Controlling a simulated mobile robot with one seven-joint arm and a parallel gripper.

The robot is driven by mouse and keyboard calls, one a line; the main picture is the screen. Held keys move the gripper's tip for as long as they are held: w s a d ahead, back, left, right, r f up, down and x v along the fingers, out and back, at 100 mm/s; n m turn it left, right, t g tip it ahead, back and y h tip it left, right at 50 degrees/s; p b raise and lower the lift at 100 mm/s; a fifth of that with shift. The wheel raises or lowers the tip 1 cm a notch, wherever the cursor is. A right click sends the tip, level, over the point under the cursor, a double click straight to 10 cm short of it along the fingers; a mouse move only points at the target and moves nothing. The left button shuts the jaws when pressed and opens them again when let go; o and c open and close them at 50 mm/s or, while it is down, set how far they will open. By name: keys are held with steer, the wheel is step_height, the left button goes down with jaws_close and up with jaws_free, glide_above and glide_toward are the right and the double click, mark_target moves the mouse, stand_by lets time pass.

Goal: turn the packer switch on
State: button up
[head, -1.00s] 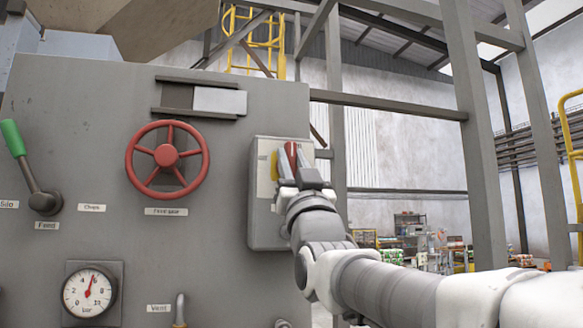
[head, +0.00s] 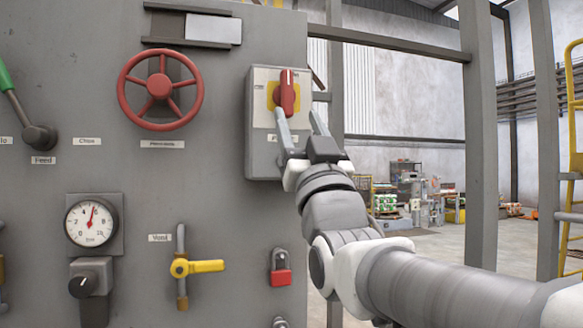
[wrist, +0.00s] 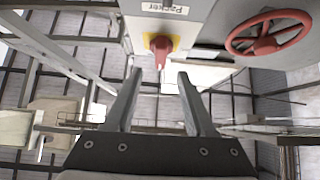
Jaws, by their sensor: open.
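The packer switch is a red handle (head: 287,92) on a yellow plate, on a grey box (head: 262,160) at the right of the machine panel. In the head view the handle stands upright. In the wrist view the red handle (wrist: 161,50) shows beyond the fingertips, near the label reading Packer (wrist: 165,7). My gripper (head: 297,115) is open and empty, with its fingertips just below the handle in the head view. In the wrist view my gripper (wrist: 160,74) has its two fingers apart, with the handle lined up with the gap. I see no contact.
A red handwheel (head: 160,88) is to the left of the switch box. A grey frame post (head: 481,140) stands to the right.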

steer(key=v, duration=0.8)
steer(key=shift+s+f+b, duration=0.15)
steer(key=shift+f+b, duration=0.15)
steer(key=shift+b, duration=0.1)
steer(key=w+d+f+m+g+h, duration=0.1)
steer(key=d+f+g+h, duration=0.3)
steer(key=f, duration=0.7)
steer(key=w+d+f+m+g+h, duration=0.1)
steer(key=d+f+g+h, duration=0.1)
steer(key=f+g, duration=0.6)
steer(key=s+d+f+g+h, duration=0.15)
steer(key=s+f+g, duration=0.25)
steer(key=s+f, duration=0.45)
steer(key=s+d+f+g+y, duration=0.1)
steer(key=s+d+f+g, duration=0.3)
steer(key=f, duration=0.7)
step_height(320, 180, up, 18)
steer(key=s+p, duration=0.2)
steer(key=p, duration=1.6)
steer(key=shift+s+a+m+p, duration=0.25)
steer(key=shift+a+m+p, duration=0.1)
steer(key=shift+m, duration=0.05)
